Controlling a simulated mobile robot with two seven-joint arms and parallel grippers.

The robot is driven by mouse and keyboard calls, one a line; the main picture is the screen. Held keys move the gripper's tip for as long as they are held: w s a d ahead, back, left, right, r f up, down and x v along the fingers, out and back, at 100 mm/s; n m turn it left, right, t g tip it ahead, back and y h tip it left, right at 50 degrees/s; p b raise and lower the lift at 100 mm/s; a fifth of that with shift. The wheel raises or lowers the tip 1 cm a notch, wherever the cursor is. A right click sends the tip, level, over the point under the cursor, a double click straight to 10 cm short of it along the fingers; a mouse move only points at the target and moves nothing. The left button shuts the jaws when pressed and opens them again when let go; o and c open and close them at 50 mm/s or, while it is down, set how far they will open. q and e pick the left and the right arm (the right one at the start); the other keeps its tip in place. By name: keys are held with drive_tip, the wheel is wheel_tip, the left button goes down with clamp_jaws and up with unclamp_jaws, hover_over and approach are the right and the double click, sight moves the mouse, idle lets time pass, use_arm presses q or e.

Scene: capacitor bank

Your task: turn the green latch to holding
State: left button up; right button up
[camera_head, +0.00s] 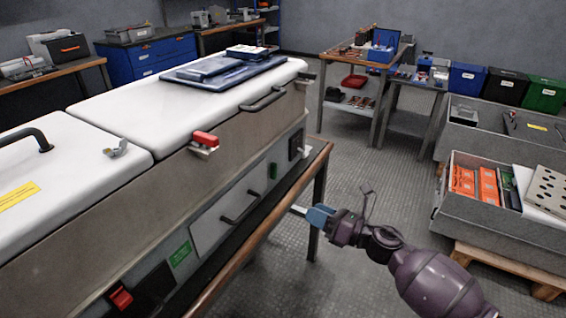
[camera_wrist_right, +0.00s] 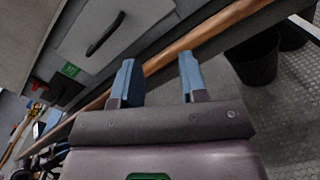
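A small green piece (camera_head: 272,170), which looks like the green latch, sits on the front of the long white-topped cabinet (camera_head: 222,198), near its right end. It is too small to tell how it is turned. My right gripper (camera_head: 318,216) is in front of the cabinet's table edge, lower and to the right of the green piece, and apart from it. In the right wrist view its two blue fingers (camera_wrist_right: 160,82) are spread with nothing between them. I cannot make out the green piece there. My left gripper is not in view.
A red latch (camera_head: 205,140) and a grey latch (camera_head: 117,148) sit along the lids. A red switch (camera_head: 120,297) and a green label (camera_head: 180,254) are on the front. The wooden table edge (camera_head: 262,232) juts out below. Grey bins (camera_head: 490,210) stand right; the floor between is clear.

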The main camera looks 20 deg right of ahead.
sight(276, 167)
drive_tip(key=w+d+r+n, duration=0.2)
drive_tip(key=w+r+n, duration=0.3)
drive_tip(key=r, duration=0.1)
drive_tip(key=shift+g, duration=0.3)
drive_tip(key=x, duration=1.1)
clamp_jaws()
